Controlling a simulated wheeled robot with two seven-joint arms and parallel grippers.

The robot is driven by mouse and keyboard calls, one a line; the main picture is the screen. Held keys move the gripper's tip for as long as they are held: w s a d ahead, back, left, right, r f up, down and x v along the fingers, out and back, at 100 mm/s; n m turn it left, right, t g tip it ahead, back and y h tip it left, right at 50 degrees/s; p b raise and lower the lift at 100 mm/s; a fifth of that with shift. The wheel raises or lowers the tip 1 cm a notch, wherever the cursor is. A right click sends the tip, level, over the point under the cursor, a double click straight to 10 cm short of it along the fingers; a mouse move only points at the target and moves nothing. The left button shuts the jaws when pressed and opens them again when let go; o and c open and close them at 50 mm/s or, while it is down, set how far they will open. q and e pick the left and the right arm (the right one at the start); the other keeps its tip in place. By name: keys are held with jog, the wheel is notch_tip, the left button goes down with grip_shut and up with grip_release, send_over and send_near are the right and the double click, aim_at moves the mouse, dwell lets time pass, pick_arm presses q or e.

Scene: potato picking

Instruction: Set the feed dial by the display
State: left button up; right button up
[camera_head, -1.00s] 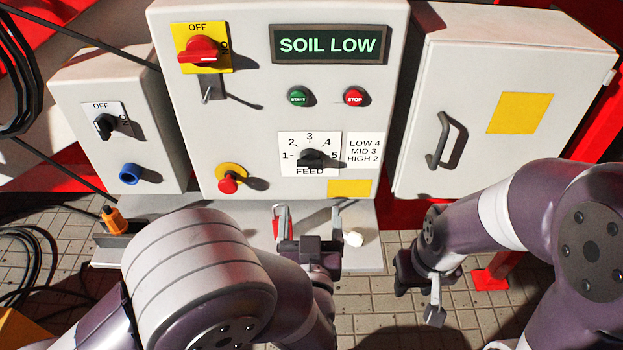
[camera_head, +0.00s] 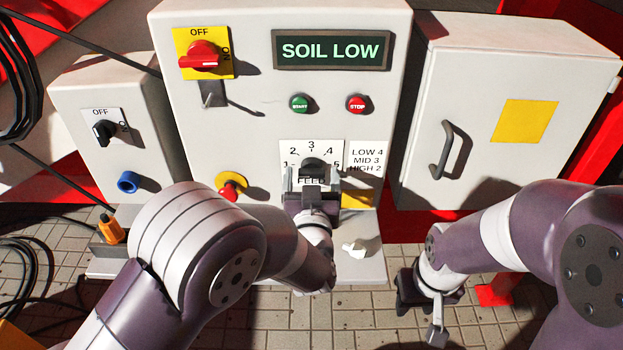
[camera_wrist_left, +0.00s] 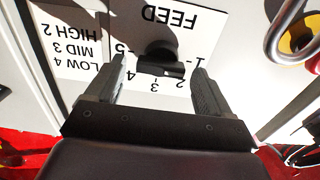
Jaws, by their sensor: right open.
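The feed dial (camera_head: 311,164) is a black knob with a bar grip on a white plate numbered 1 to 5. It also shows in the left wrist view (camera_wrist_left: 160,66), upside down; I cannot tell which number it points at. The display (camera_head: 331,50) reads SOIL LOW. The legend (camera_head: 367,158) beside the dial reads LOW 4, MID 3, HIGH 2. My left gripper (camera_head: 311,178) is open, its fingers on either side of the dial; contact is not clear. My right gripper (camera_head: 421,312) is open and empty, low in front of the right cabinet.
Green start (camera_head: 300,103) and red stop (camera_head: 356,104) buttons sit above the dial. A red main switch (camera_head: 202,57) is at upper left, and a red mushroom button (camera_head: 230,189) is left of the dial. A handled cabinet (camera_head: 520,55) stands at right.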

pick_arm(q)
jog(key=c, duration=1)
